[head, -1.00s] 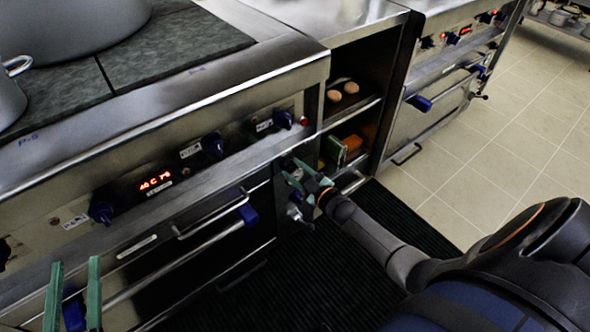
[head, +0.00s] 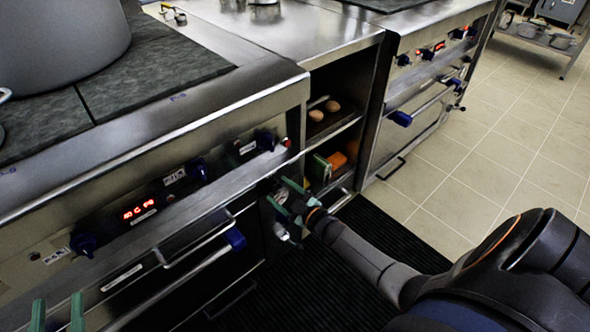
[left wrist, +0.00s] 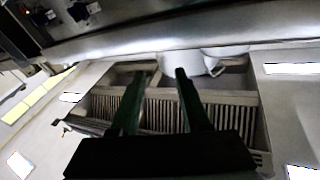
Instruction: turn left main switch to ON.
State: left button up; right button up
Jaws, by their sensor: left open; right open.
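I cannot read which is the main switch. A silver-grey fitting (head: 282,232) sits low at the range's right end, partly hidden by my right gripper. My right gripper (head: 290,197) is open, its green fingers close to that end; contact cannot be told. My left gripper (head: 58,308) is open and empty at the lower left; its fingers also show in the left wrist view (left wrist: 164,74).
An open shelf (head: 330,125) with brown round items stands right of the range, then a second range (head: 430,75). A large pot (head: 60,45) sits on top. Tiled floor (head: 480,160) is clear at right.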

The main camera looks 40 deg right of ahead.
aim_at(280, 190)
jog(key=s, duration=0.1)
jog(key=s+p, duration=0.1)
jog(key=s, duration=0.2)
jog(key=shift+s+d+r+p, duration=0.2)
jog(key=shift+s+r+p, duration=0.15)
jog(key=shift+r+p, duration=0.05)
pick_arm(q)
jog(key=s+f+n+g+y+p, duration=0.1)
jog(key=s+f+g, duration=0.2)
jog(key=f, duration=0.7)
jog(key=s+f+n+g+y, duration=0.2)
jog(key=s+f+g, duration=0.2)
jog(key=f, duration=0.6)
jog(key=shift+f+g+p, duration=0.4)
jog(key=shift+g, duration=0.8)
pick_arm(e)
jog(key=s, duration=0.7)
jog(key=shift+s+d+r, duration=0.15)
jog(key=shift+d+r, duration=0.15)
jog(key=shift+r, duration=0.05)
pick_arm(q)
jog(key=shift+s+a, duration=0.1)
jog(key=shift+a, duration=0.05)
